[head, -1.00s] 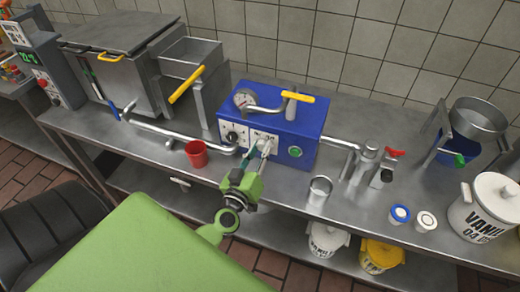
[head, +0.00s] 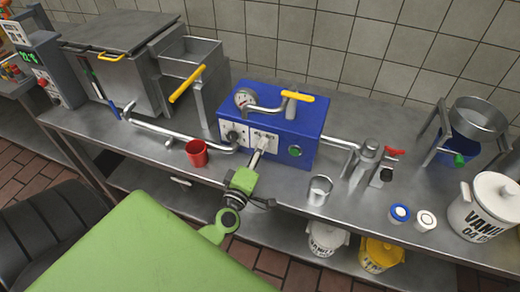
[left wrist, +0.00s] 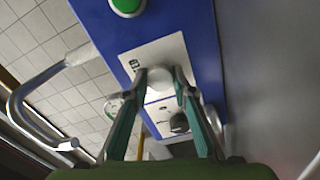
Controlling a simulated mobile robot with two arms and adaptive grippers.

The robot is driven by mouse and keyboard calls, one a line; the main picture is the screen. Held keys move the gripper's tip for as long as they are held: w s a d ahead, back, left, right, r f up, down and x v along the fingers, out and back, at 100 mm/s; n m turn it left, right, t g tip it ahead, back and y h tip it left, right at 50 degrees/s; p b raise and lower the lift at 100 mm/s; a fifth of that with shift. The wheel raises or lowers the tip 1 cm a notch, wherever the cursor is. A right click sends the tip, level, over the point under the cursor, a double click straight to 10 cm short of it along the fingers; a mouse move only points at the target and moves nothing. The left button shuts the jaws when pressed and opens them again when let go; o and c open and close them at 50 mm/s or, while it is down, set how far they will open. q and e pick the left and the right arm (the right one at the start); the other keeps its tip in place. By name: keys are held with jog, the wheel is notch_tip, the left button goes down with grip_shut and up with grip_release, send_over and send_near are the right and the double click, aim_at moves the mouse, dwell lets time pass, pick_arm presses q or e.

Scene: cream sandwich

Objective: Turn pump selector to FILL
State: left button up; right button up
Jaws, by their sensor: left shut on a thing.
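The blue pump box (head: 272,115) stands on the steel counter, with white label plates, a dial gauge and a green button on it. My left gripper (head: 262,145) reaches the right-hand plate on its front. In the left wrist view its two teal fingers (left wrist: 160,80) are shut on a pale round knob (left wrist: 160,75), apparently the pump selector, on a white plate (left wrist: 150,55). The fingers and knob hide most of the plate's markings, so the FILL mark and the pointer's direction cannot be read. My right gripper is not in view.
A black knob (head: 232,136) sits left of the held one, and a green button (head: 295,151) to the right. A red cup (head: 196,153) and a steel cup (head: 319,190) stand at the front. A pipe (head: 180,136) runs along the counter.

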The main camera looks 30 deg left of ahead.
pick_arm(q)
jog(key=shift+n, duration=1.7)
jog(key=o, duration=1.1)
jog(key=v, duration=1.2)
jog(key=shift+d, duration=0.1)
